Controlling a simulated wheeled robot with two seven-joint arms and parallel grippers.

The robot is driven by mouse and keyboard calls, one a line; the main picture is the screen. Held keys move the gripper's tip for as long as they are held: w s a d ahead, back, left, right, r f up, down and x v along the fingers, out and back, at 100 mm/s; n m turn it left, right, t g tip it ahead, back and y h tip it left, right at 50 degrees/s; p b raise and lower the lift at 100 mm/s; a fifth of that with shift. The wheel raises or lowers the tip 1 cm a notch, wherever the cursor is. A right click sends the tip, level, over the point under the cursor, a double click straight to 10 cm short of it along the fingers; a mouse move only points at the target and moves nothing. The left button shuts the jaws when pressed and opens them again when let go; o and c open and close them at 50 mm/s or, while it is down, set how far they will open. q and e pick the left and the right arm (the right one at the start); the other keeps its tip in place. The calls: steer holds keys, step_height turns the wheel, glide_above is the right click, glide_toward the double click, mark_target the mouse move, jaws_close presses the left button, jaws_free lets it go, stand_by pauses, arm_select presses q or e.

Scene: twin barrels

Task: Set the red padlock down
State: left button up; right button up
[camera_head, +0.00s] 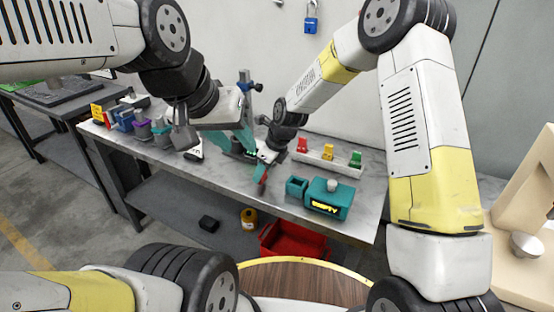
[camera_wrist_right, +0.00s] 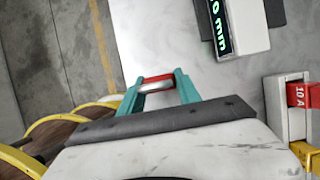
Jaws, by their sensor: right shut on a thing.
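The red padlock (camera_head: 263,178) is held over the front part of the grey table (camera_head: 349,211) in the head view. My right gripper (camera_head: 263,169) is shut on it. In the right wrist view the red padlock (camera_wrist_right: 156,79), with a pale metal part, sits between the teal fingertips of my right gripper (camera_wrist_right: 158,86). I cannot tell whether it touches the tabletop. My left gripper (camera_head: 243,141) hangs above the table just left of the right one; its teal fingers overlap in view, so their opening is unclear.
A white rack (camera_head: 330,163) holds red, yellow and green blocks. Several coloured items line the table's left. A red bin (camera_head: 293,242) is below the front edge.

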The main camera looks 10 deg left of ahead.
steer(key=shift+f, duration=0.65)
steer(key=o, duration=1.3)
steer(key=shift+f, duration=0.1)
steer(key=s+d+r+n+t, duration=0.1)
steer(key=s+d+r+n, duration=0.2)
steer(key=d+r, duration=0.55)
steer(key=s+d+r+n+t, duration=0.1)
steer(key=s+d+r+n, duration=0.3)
steer(key=r, duration=0.8)
steer(key=s+d+r+n+t, duration=0.1)
steer(key=s+d+r+n, duration=0.1)
steer(key=s+d+n, duration=0.3)
steer(key=s+d+r+n+t+h, duration=0.1)
steer(key=s+d+r+n, duration=0.1)
steer(key=s+d+n, duration=0.3)
steer(key=s+d+r+n+h, duration=0.1)
steer(key=s+d+r+n, duration=0.2)
steer(key=s+d+n, duration=0.2)
steer(key=shift+s+d+r+n+t, duration=0.1)
steer(key=shift+s+d+n+t, duration=0.25)
steer(key=shift+s+d, duration=0.7)
